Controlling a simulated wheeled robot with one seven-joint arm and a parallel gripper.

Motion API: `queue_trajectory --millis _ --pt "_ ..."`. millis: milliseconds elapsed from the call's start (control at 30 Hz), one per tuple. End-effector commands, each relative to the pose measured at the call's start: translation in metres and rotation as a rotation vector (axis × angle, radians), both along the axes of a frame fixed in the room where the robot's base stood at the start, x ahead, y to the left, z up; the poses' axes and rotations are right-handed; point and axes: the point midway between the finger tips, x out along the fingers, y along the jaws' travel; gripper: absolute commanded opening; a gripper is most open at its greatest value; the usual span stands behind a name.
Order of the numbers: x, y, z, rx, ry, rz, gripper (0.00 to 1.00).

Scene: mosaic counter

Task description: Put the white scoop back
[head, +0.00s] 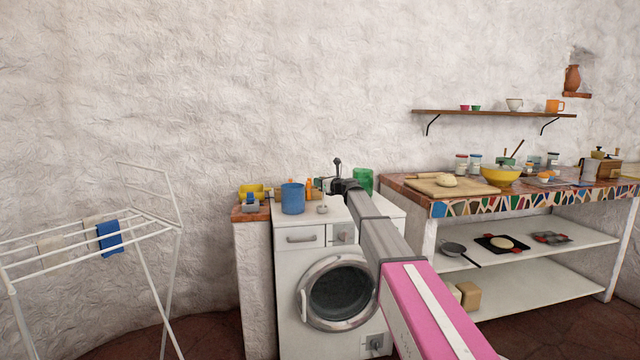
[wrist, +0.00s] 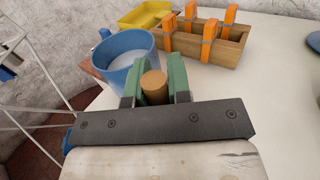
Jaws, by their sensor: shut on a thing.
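My gripper (wrist: 153,78) has green fingers shut on a tan, round-ended wooden piece (wrist: 154,88) that looks like a handle. No white scoop bowl shows in the wrist view, so I cannot tell from it what the handle belongs to. In the head view my gripper (head: 322,184) is above the white washing machine's top. A small pale round thing (head: 322,209) shows just below it; I cannot tell whether it is the scoop. A blue tub (wrist: 124,60) with white contents stands just beyond the fingers, and shows left of the gripper in the head view (head: 293,199).
A wooden box (wrist: 230,50) with orange pegs stands beside the tub, and a yellow container (wrist: 148,16) is behind. A drying rack (head: 140,225) is at left, a mosaic counter (head: 470,208) at right.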

Motion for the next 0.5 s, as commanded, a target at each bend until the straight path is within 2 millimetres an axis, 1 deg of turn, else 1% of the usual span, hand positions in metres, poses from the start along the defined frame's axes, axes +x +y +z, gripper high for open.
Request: queue_trajectory --millis 200,233,300,500 --pt "0.0 0.0 -0.0007 0.0 0.0 0.0 0.0" --pt "0.0001 -0.0001 -0.0008 0.0 0.0 0.0 0.25" --pt "0.0001 -0.0001 -0.0005 0.0 0.0 0.0 0.44" --pt "0.0001 0.0001 -0.0004 0.0 0.0 0.0 0.44"
